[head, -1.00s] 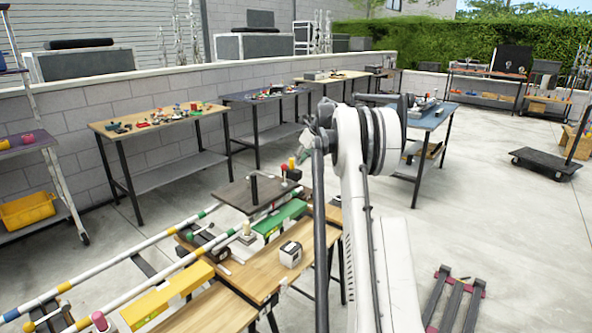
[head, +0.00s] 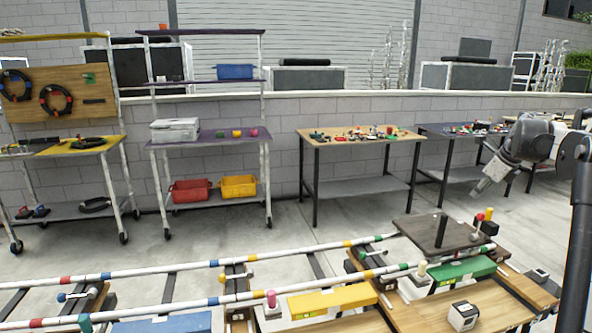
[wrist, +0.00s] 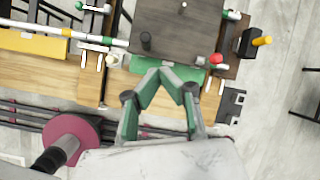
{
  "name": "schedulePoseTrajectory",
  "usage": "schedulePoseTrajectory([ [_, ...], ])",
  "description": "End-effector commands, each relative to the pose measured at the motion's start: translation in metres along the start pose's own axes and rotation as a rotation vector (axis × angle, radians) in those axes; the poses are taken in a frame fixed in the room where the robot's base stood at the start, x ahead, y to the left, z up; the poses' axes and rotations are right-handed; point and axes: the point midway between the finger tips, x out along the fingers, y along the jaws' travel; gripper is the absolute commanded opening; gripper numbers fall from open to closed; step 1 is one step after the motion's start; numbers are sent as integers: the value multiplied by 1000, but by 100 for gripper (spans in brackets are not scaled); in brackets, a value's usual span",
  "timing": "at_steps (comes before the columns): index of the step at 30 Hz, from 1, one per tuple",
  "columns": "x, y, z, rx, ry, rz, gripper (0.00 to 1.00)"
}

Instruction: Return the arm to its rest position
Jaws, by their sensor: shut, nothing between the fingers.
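My gripper (head: 480,192) is at the right of the head view, pointing down and to the left. It is in the air above the dark board (head: 432,228) at the end of the pipe rails. In the wrist view my gripper (wrist: 162,72) shows with its two green-grey fingertips together and nothing between them. Nothing touches the fingers that I can see.
Striped rails (head: 180,269) run across the front over a wooden bench (head: 405,312) with a yellow block (head: 333,301) and a small white box (head: 463,316). Wheeled shelves (head: 208,142) stand at the left. A worktable (head: 352,142) stands by the wall. Floor between them is clear.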

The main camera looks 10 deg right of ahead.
Motion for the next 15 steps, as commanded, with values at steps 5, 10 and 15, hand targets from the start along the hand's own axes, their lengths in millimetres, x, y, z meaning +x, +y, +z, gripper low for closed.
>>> schedulePoseTrajectory([
  [5, -26, 68, 34, -274, 11, -10, 0],
  [10, -48, 131, 53, -539, 23, -21, 0],
  [15, -67, 196, 61, -804, 35, -33, 0],
])
